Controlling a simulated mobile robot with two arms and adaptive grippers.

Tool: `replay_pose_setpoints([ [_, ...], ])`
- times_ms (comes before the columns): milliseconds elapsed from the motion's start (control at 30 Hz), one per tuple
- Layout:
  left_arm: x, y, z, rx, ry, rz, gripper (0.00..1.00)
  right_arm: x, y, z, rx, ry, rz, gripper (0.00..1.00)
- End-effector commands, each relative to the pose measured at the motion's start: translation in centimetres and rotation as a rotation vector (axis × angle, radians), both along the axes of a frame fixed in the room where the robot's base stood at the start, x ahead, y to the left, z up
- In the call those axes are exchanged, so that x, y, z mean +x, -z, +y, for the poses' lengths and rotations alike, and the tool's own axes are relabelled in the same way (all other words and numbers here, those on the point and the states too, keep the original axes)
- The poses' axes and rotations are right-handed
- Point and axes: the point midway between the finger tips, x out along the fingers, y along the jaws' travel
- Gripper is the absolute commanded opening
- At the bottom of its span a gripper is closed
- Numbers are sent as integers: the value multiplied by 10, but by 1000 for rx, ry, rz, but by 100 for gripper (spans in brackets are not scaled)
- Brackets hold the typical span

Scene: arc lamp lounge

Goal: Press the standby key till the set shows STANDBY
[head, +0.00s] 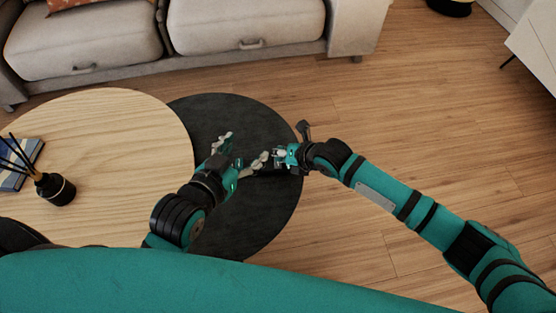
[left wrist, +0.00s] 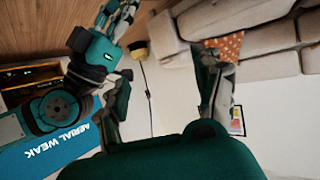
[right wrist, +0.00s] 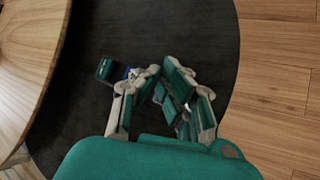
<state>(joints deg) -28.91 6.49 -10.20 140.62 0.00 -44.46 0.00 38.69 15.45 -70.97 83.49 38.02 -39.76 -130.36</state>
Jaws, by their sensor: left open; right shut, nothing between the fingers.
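The set shows in the left wrist view, tilted at the left edge, with a blue screen (left wrist: 62,140) reading "AERIAL WEAK". I cannot make out a standby key in any view. My left gripper (head: 238,151) is open and empty above the dark round table; its spread fingers show in the left wrist view (left wrist: 165,85). My right gripper (head: 268,159) is shut and empty close beside the left one, and they overlap in the head view. In the right wrist view its fingers (right wrist: 158,78) meet near a small dark box-like piece (right wrist: 105,69) that I cannot identify.
The dark round table (head: 270,215) lies under both grippers, its top largely clear. A pale wooden round table (head: 110,125) at the left bears a reed diffuser (head: 56,190) and books (head: 18,170). A sofa (head: 245,25) stands behind. Wooden floor is free at the right.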

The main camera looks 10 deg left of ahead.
Motion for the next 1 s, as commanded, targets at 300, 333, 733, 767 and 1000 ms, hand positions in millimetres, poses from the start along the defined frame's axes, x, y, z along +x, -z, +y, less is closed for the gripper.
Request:
replay_pose_setpoints([
  [300,2,-3,-1,-5,1,-19,68,0,2,0,-1,1,0,0],
  [333,2,-3,-1,-5,1,-20,68,0,2,0,-1,1,0,0],
  [733,4,-7,-2,-11,3,-47,68,0,3,0,-1,1,0,0],
  [767,5,-8,-2,-12,3,-49,68,0,3,0,-1,0,1,0],
  [1000,6,-10,-3,-15,4,-63,68,0,4,0,-1,0,1,0],
])
